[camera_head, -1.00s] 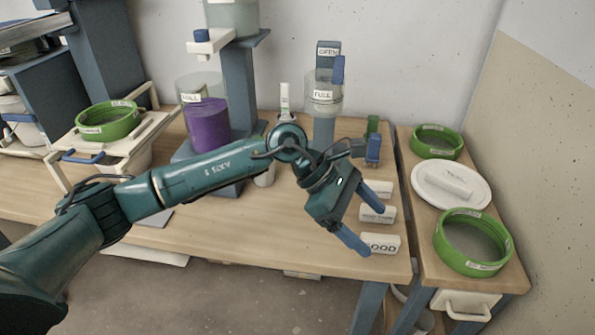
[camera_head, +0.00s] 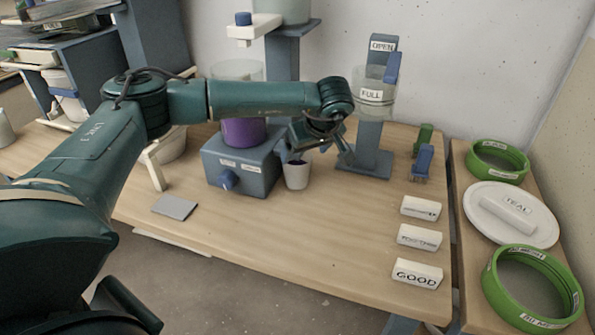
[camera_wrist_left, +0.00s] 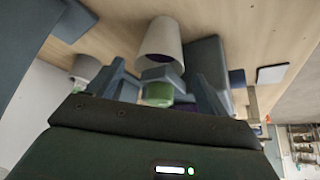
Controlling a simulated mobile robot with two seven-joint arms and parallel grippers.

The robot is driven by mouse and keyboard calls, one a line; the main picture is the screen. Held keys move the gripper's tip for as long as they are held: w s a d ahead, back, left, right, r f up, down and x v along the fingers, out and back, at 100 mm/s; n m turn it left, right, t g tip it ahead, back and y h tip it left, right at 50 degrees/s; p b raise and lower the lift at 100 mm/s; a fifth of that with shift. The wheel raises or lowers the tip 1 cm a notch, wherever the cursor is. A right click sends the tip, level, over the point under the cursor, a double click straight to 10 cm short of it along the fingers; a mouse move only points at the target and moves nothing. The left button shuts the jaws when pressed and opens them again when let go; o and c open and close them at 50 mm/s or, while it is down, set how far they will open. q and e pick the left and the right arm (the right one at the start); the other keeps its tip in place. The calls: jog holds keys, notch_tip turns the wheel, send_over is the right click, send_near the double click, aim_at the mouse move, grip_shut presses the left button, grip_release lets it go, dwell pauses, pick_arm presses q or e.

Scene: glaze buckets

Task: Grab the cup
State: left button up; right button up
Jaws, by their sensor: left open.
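The white cup (camera_head: 297,174) stands upright at the front right of the blue-grey dispenser base, with dark purple inside it. My left gripper (camera_head: 314,156) is above and slightly right of the cup, its fingers spread. In the left wrist view the cup (camera_wrist_left: 160,38) shows just beyond the open fingers (camera_wrist_left: 163,80), roughly between them, and nothing is held. In the head view the gripper and forearm hide part of the dispenser behind. My right gripper is not in view.
The dispenser base (camera_head: 240,165) stands close to the left of the cup. A stand with a "FULL" vessel (camera_head: 374,96) is behind on the right. White label blocks (camera_head: 418,272) lie at the table's right. The table front of the cup is clear.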

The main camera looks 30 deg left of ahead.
aim_at(301, 154)
pick_arm(q)
jog(key=x, duration=0.6)
jog(key=shift+a+r, duration=0.2)
jog(key=shift+r, duration=0.1)
jog(key=c, duration=0.9)
